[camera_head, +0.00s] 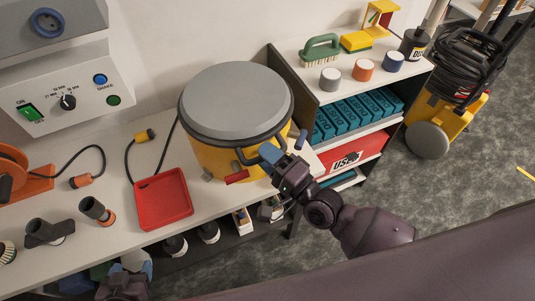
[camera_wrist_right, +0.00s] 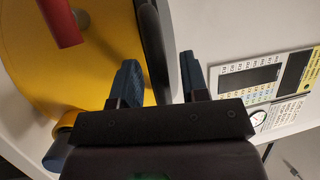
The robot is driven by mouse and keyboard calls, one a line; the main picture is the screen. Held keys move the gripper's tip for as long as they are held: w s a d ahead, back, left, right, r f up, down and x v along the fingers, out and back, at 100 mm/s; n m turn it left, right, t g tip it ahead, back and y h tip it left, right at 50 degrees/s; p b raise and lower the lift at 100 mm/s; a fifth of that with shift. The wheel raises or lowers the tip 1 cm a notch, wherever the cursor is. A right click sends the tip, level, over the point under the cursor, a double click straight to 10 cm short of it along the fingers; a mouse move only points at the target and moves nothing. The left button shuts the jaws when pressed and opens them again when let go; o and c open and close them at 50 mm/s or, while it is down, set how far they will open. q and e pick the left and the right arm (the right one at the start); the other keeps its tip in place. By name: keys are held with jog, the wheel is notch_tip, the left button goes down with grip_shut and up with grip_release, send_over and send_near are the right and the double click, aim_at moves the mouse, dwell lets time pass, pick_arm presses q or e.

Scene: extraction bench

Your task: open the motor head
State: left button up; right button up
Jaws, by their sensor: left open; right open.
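The motor head (camera_head: 237,98) is a round grey lid with a dark rim. It sits closed on a yellow drum (camera_head: 215,160) on the bench. A dark curved handle (camera_head: 243,157) is at its front, and a red latch-like piece (camera_head: 237,177) is below it. My right gripper (camera_head: 285,146) is open at the front right of the drum. In the right wrist view, the dark curved bar (camera_wrist_right: 154,45) runs between the open fingers (camera_wrist_right: 160,78), seemingly not clamped. The red piece (camera_wrist_right: 62,20) is at upper left there. My left gripper (camera_head: 124,282) is low at the bottom left, partly cut off.
A red tray (camera_head: 162,199) lies left of the drum, with a cable and dark nozzles (camera_head: 96,210) farther left. A shelf unit with blue boxes (camera_head: 352,116) stands close on the right. A control panel (camera_head: 65,95) hangs at upper left. A yellow machine (camera_head: 440,120) stands on the floor.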

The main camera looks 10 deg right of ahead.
grip_shut()
dwell(0.3)
jog(key=shift+r, duration=0.1)
